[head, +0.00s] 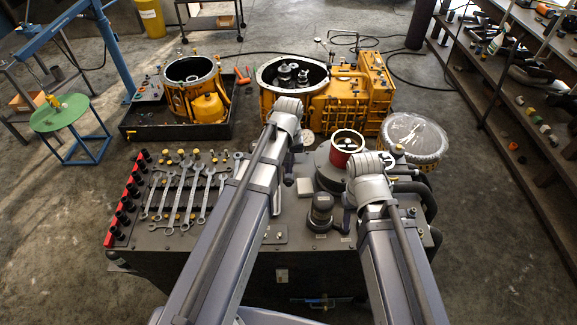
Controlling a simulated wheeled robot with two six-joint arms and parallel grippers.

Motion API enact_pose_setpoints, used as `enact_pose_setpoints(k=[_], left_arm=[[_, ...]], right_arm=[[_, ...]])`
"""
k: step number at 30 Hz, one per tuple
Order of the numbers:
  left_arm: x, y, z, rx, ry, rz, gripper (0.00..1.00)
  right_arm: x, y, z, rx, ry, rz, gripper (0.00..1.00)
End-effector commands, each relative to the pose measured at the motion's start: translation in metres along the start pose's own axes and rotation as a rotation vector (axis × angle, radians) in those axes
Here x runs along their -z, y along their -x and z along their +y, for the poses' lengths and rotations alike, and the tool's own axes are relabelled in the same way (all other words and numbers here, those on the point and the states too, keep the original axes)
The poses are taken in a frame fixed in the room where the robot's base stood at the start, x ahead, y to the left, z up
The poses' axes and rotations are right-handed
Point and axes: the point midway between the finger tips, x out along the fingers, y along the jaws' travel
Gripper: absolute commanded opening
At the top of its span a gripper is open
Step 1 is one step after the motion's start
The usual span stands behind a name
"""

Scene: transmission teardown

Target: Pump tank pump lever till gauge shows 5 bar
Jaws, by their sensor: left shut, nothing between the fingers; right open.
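A dark bench-like unit (150,240) stands in front of me. On its top is a small dark cylinder with a grey cap (321,205), which looks like a pump or motor. I cannot make out a pump lever or a gauge reading. My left gripper (289,180) is shut and empty, small and dark beside the raised end of my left arm, over the unit's middle. My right gripper (346,228) is open, close to the right of the dark cylinder and partly hidden by my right arm. I cannot tell whether it touches anything.
Several wrenches (178,200) and a red socket rail (123,208) lie on the unit's left. A red-rimmed cup (347,146) stands at its back right. Behind are a yellow gearbox housing (340,100) and a round drum (412,137). Shelves (535,110) line the right.

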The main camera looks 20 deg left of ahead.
Motion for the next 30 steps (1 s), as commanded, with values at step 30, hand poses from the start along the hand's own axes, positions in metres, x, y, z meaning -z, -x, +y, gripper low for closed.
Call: enact_pose_setpoints(k=[30], left_arm=[[0.000, -0.065, 0.000, 0.000, 0.000, 0.001, 0.00]], right_arm=[[0.004, -0.065, -0.006, -0.001, 0.005, 0.000, 0.50]])
